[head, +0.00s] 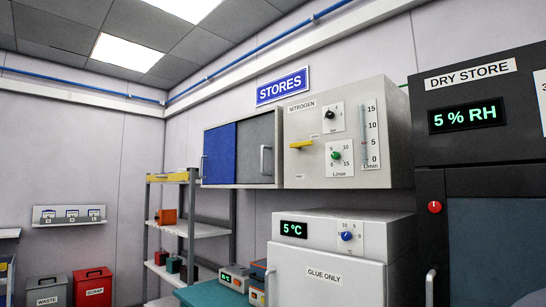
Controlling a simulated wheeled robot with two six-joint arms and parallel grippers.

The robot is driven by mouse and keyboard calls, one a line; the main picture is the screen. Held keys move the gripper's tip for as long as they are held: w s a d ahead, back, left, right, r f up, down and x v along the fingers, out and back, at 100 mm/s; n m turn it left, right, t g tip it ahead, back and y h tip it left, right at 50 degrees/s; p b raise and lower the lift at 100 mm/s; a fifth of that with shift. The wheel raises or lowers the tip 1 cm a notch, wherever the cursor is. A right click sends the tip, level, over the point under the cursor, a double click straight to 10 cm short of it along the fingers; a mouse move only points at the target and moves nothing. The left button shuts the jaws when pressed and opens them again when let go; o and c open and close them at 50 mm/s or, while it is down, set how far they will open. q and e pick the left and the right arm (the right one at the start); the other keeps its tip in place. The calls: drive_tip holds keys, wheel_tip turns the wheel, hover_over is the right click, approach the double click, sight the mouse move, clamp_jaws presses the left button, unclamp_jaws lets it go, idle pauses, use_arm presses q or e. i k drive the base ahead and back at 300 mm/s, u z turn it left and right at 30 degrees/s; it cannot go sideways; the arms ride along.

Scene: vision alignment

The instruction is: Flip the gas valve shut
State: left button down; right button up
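The gas valve is a yellow lever (301,144) on the front of the grey NITROGEN box (309,125), which hangs on the wall in the head view. The lever lies nearly level, pointing sideways. Small labels sit above right of it and below it, too small to read. To its right on the same box are a black knob (330,114), a green knob (336,155) and a flow gauge marked L/min (370,133). Neither of my grippers is in view.
A wall cabinet with a blue door (219,155) adjoins the box on the left. Below stands a white GLUE ONLY fridge (325,275). A tall black DRY STORE cabinet (490,150) is at the right. Shelving (190,230) and WASTE and SCRAP bins are at the left.

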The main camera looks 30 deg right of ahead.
sight(297, 145)
drive_tip(key=i, duration=2.05)
drive_tip(key=z, duration=1.95)
